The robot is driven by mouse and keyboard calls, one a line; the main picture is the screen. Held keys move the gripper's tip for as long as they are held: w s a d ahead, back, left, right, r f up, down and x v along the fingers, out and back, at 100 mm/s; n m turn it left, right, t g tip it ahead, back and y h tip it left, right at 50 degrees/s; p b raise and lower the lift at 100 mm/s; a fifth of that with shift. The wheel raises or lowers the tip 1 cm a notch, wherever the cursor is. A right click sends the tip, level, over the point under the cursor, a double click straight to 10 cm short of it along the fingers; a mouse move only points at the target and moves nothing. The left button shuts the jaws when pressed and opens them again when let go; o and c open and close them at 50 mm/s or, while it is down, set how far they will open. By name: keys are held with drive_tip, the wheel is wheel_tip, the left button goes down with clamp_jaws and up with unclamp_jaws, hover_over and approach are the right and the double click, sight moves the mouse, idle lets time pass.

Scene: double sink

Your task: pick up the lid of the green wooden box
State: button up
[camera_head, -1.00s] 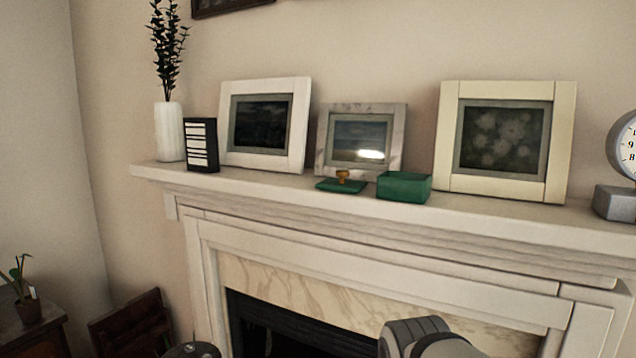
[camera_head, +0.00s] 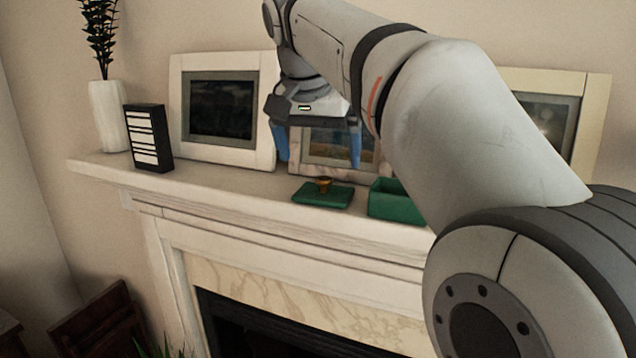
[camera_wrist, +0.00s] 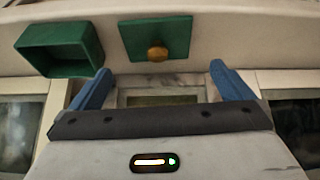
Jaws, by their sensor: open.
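The green lid (camera_head: 323,194) lies flat on the mantel shelf, with a small gold-brown knob (camera_head: 324,183) on top. The open green box (camera_head: 395,201) stands just to its right, partly hidden by my arm. In the wrist view the lid (camera_wrist: 146,38) and its round knob (camera_wrist: 157,54) show at the top, with the empty box (camera_wrist: 60,48) to their left. My gripper (camera_head: 318,160) is open and empty, its two blue fingers spread above the lid and apart from it. The fingers also show in the wrist view (camera_wrist: 160,80).
Picture frames stand behind on the mantel (camera_head: 225,186): a white one (camera_head: 264,152) at left, a marbled one (camera_head: 367,168) behind my gripper, a cream one (camera_head: 596,110) at right. A black striped block (camera_head: 150,138) and white vase (camera_head: 108,115) stand further left.

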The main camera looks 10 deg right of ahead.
sight(322, 180)
drive_tip(key=shift+s+d+f, duration=0.15)
drive_tip(key=shift+s+f, duration=0.05)
drive_tip(key=shift+f, duration=0.5)
drive_tip(key=x, duration=0.5)
drive_tip(key=shift+f, duration=0.4)
drive_tip(key=c, duration=0.8)
drive_tip(key=shift+r, duration=0.15)
